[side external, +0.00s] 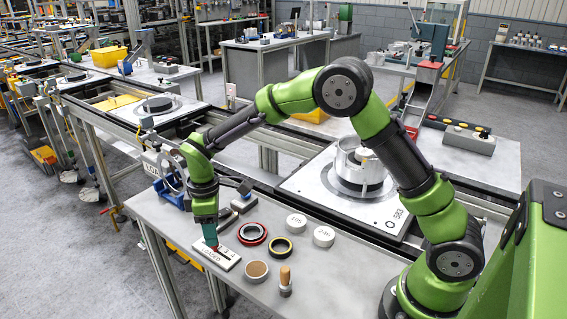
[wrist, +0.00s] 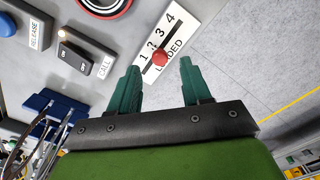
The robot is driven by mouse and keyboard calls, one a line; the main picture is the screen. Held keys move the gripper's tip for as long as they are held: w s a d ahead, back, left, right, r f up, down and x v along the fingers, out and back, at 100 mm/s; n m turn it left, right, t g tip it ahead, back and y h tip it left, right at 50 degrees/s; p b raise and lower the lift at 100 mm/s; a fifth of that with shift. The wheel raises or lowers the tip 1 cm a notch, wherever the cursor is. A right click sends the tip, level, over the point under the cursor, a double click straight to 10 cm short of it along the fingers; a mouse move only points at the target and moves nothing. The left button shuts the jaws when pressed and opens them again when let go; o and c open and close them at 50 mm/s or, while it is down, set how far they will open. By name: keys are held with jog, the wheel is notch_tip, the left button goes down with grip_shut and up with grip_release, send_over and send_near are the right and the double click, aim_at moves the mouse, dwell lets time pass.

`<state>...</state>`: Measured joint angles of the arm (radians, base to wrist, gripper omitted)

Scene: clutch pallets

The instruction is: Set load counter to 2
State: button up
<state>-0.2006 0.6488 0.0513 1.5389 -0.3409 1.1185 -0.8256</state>
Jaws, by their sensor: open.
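The load counter is a white plate (wrist: 178,32) marked LOADED with the numbers 1 to 4 and a red knob (wrist: 160,57). The knob appears beside the low end of the scale, near 1 and 2; which number it marks I cannot tell. The plate (side external: 228,263) lies near the table's left front edge in the side view. My gripper (wrist: 160,67) is open, with one green fingertip on each side of the knob in the wrist view and visible gaps to it. In the side view my gripper (side external: 211,246) is low over the plate and hides part of it.
Beside the plate are a red-rimmed black ring (side external: 252,234), a yellow-and-black ring (side external: 281,246), a brown-topped round part (side external: 256,269) and a wooden-handled tool (side external: 285,279). A CALL switch (wrist: 86,58) and a RELEASE label (wrist: 38,33) lie left of the counter.

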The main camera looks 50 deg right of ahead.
notch_tip(320, 180, up, 14)
jog(key=shift+f, duration=0.2)
jog(key=s+d+r+m+t, duration=0.1)
jog(key=s+d+m+t, duration=0.1)
jog(key=s+m, duration=0.2)
jog(key=s+d+r+m+t+y, duration=0.1)
jog(key=s+d+r+m+t, duration=0.1)
jog(key=s, duration=0.9)
jog(key=s+d+r+m+t+y, duration=0.1)
jog(key=s+d+r+m+t, duration=0.1)
jog(key=s+m, duration=0.5)
jog(key=shift+s+d+t, duration=0.45)
jog(key=shift+d+t, duration=0.15)
jog(key=shift+d, duration=0.35)
